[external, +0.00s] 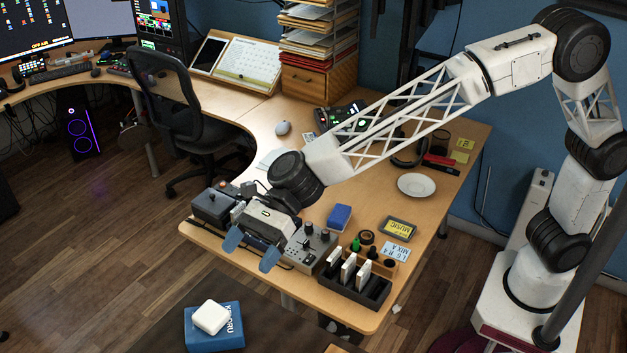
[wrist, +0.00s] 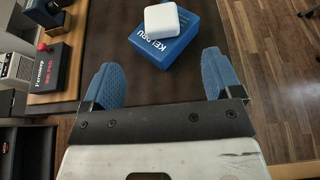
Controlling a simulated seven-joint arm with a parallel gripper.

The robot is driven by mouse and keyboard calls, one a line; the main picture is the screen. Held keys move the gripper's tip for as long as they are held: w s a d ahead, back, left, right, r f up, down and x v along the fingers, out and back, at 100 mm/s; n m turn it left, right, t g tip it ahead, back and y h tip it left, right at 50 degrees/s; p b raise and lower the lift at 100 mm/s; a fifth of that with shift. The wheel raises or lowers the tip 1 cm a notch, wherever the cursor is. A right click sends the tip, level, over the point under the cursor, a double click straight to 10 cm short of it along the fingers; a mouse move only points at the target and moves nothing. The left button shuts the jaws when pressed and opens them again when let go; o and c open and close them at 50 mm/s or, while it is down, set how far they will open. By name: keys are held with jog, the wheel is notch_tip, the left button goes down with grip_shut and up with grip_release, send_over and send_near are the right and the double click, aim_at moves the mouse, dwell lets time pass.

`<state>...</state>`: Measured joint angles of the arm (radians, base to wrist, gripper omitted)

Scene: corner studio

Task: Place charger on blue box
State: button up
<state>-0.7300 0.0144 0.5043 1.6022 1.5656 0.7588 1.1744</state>
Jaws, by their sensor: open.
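A white rounded block (external: 210,317), which looks like the charger, rests on top of the blue box (external: 222,342). The box lies on a dark surface at the bottom of the external view. In the wrist view the white block (wrist: 167,19) sits on the upper face of the blue box (wrist: 167,51), near its far side. My gripper (external: 251,249) is open, with its two blue fingertips apart and nothing between them. It is over the desk's front edge, apart from the box. In the wrist view my gripper (wrist: 160,78) is on the near side of the box.
A grey device with knobs (external: 306,246) and a black rack (external: 370,291) holding white items stand on the wooden desk (external: 405,215) by my gripper. A small blue block (external: 339,216) and a white saucer (external: 416,185) lie behind. The dark surface around the box looks mostly clear.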

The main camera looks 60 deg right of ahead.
dwell(0.7)
jog(key=s+d+r+n+t+h, duration=0.1)
jog(key=s+d+n+h, duration=0.15)
jog(key=d, duration=1.05)
jog(key=s+d+r+n+h, duration=0.15)
jog(key=d+n, duration=0.25)
jog(key=d, duration=0.9)
jog(key=s+d+r+n+t+h, duration=0.1)
jog(key=s+d+n+h, duration=0.2)
jog(key=d, duration=1)
jog(key=s+d+f+n+h, duration=0.3)
jog(key=s+d, duration=0.7)
jog(key=d, duration=0.4)
jog(key=s+d+f+n+h, duration=0.3)
jog(key=s+d, duration=0.8)
jog(key=d, duration=0.4)
jog(key=shift+d+f+n+t+h, duration=0.15)
jog(key=shift+f+n+t+h, duration=0.15)
jog(key=shift+f+n, duration=0.65)
